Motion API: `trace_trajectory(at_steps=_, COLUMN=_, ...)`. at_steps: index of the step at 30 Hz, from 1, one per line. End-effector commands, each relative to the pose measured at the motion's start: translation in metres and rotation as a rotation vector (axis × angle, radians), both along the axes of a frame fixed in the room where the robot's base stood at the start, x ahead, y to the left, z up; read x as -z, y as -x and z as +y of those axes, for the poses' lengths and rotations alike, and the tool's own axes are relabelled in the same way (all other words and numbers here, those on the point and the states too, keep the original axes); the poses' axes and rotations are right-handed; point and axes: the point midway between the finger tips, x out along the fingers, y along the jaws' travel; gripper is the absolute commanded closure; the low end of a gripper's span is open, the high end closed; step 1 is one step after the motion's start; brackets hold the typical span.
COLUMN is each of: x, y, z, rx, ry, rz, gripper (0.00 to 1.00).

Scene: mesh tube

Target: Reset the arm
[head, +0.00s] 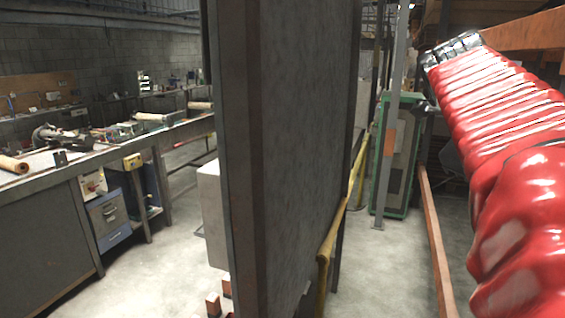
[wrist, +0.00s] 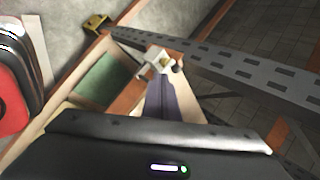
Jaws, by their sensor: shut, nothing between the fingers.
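My arm, in a glossy red ribbed cover, reaches from the lower right to the upper middle right of the head view. Its far end has a dark metallic collar. My gripper (wrist: 160,142) shows in the wrist view as a dark body with a small lit strip across the bottom. It is shut and holds nothing. Its fingertips cannot be made out clearly. Part of the red cover shows at the left edge of the wrist view.
A tall grey panel (head: 290,150) stands close in the middle of the head view. A cluttered workbench (head: 75,190) is at left. An orange beam (head: 530,30) is behind my arm's end. A perforated metal rail (wrist: 220,62) crosses the wrist view. Concrete floor (head: 385,265) is clear beyond the panel.

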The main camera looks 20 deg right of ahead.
Motion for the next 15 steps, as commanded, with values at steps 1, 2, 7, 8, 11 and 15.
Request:
trace_trajectory(at_steps=1, x=0.0, y=0.0, z=0.0, rx=0.0, ry=0.0, rz=0.0, gripper=1.0)
trace_trajectory(at_steps=2, x=0.0, y=0.0, z=0.0, rx=0.0, ry=0.0, rz=0.0, gripper=1.0)
trace_trajectory(at_steps=7, x=0.0, y=0.0, z=0.0, rx=0.0, ry=0.0, rz=0.0, gripper=1.0)
trace_trajectory(at_steps=8, x=0.0, y=0.0, z=0.0, rx=-0.002, ry=0.0, rz=0.001, gripper=1.0)
trace_trajectory(at_steps=11, x=0.003, y=-0.003, z=0.004, rx=-0.032, ry=-0.004, rz=0.013, gripper=1.0)
trace_trajectory(at_steps=15, x=0.014, y=-0.015, z=0.02, rx=-0.155, ry=-0.02, rz=0.067, gripper=1.0)
